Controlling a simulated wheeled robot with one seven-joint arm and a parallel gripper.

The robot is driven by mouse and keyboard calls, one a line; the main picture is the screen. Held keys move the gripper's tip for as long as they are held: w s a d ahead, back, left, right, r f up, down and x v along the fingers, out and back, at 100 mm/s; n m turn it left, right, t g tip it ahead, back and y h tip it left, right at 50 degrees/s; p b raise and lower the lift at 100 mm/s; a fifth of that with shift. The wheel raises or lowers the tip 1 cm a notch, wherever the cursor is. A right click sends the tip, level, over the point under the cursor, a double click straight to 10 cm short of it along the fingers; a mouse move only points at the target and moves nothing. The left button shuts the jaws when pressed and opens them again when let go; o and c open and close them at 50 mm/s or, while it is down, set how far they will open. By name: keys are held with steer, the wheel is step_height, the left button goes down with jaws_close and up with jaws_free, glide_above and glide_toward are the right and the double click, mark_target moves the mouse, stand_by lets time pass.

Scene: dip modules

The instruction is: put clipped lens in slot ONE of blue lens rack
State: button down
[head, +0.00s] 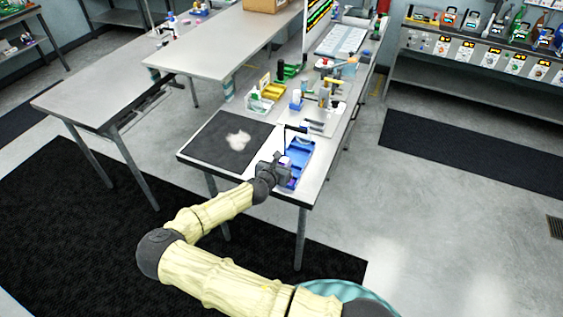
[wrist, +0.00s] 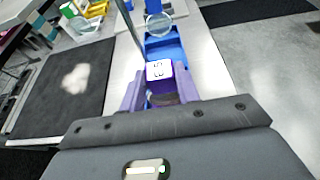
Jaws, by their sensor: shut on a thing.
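My gripper (wrist: 158,92) has purple fingers shut on a small block with a white, dark-marked top and purple sides, which looks like the clip of the clipped lens (wrist: 158,71). No lens glass can be made out on it. In the head view my gripper (head: 279,170) is over the near part of the blue lens rack (head: 297,162). In the wrist view the rack (wrist: 172,52) lies beyond and below the held piece. The slot markings cannot be read, and the gripper and held piece hide part of the rack.
A thin dark upright post (wrist: 129,28) stands just left of the rack. A round clear disc (wrist: 158,25) shows at the rack's far end. A dark mat (head: 222,141) with a pale patch covers the table's left side. Bins and tools (head: 270,92) stand farther back.

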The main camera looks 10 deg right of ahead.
steer(key=shift+f, duration=0.1)
steer(key=c, duration=1)
jaws_free()
steer(key=b+v, duration=0.3)
steer(key=v, duration=0.9)
steer(key=shift+b, duration=0.3)
